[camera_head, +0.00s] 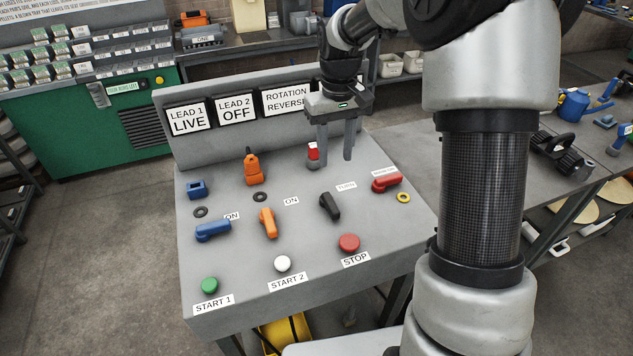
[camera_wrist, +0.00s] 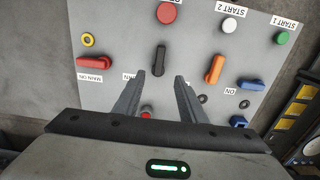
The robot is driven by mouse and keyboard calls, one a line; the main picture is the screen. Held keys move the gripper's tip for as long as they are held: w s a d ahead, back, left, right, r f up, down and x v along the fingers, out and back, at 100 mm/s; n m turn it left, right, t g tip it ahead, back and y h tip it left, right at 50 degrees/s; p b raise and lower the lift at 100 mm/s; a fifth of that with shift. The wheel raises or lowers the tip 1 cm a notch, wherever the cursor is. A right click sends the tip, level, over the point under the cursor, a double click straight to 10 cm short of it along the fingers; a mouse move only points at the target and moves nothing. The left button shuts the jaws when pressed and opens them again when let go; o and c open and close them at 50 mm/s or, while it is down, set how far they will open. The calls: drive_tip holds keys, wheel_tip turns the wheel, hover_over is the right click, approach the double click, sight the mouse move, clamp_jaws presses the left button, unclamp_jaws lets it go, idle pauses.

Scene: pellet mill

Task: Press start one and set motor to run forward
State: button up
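The control panel (camera_head: 300,285) carries the green START 1 button (camera_head: 209,285) at its front left. A white START 2 button (camera_head: 282,263) and a red STOP button (camera_head: 348,243) lie to its right. A black rotary handle (camera_head: 330,207) sits behind STOP; its label is too small to read surely. The status plates read LEAD 1 LIVE (camera_head: 188,117), LEAD 2 OFF (camera_head: 236,108) and ROTATION REVERSE (camera_head: 286,99). My gripper (camera_head: 335,163) is above the panel's back right, fingers apart and empty. In the wrist view, its fingers (camera_wrist: 160,75) point toward the black handle (camera_wrist: 160,60).
A blue handle (camera_head: 212,230), an orange handle (camera_head: 267,222) and a red handle (camera_head: 387,183) stand on the panel. An orange plug (camera_head: 252,168) and a blue socket (camera_head: 197,188) are behind. A green cabinet (camera_head: 80,135) stands at left; a grey workbench (camera_head: 430,150) is at right.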

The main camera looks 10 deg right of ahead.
sight(333, 206)
wheel_tip(333, 206, down, 17)
drive_tip(key=shift+f, duration=0.2)
idle(0.3)
clamp_jaws()
